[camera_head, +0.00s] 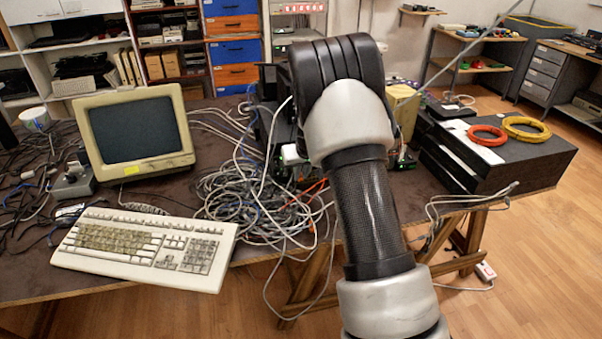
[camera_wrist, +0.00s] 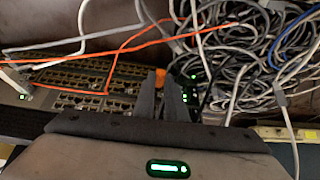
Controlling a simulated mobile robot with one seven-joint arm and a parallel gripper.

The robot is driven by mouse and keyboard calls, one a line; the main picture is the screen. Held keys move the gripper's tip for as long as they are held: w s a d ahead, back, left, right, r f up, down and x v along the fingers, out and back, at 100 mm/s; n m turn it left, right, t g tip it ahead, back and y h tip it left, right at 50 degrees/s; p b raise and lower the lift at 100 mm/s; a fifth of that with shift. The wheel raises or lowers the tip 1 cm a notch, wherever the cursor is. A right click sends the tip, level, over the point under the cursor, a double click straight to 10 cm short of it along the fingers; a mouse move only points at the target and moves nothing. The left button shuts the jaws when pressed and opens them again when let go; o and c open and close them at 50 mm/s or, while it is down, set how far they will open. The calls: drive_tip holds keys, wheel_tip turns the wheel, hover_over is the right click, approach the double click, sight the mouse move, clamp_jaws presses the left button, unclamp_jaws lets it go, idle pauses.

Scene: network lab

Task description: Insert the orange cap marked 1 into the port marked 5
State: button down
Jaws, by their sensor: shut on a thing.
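My gripper (camera_wrist: 167,92) shows in the wrist view with its dark fingers shut on the orange cap (camera_wrist: 160,78), of which only a small orange part shows at the fingertips. The cap's mark cannot be read. Rows of ports on a network switch (camera_wrist: 75,78) lie to the left of the fingers and partly behind them. The port marked 5 cannot be made out, and I cannot tell whether the cap touches a port. In the head view my arm hides the gripper, the cap and most of the switch.
A tangle of grey cables (camera_head: 255,195) lies left of my arm, and orange cables (camera_wrist: 105,55) cross the switch. A keyboard (camera_head: 145,247) and monitor (camera_head: 133,130) stand at left. A black box (camera_head: 520,160) with red and yellow cable coils is at right.

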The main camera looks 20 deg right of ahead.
drive_tip(key=shift+w, duration=0.75)
idle(0.8)
drive_tip(key=c, duration=1.7)
unclamp_jaws()
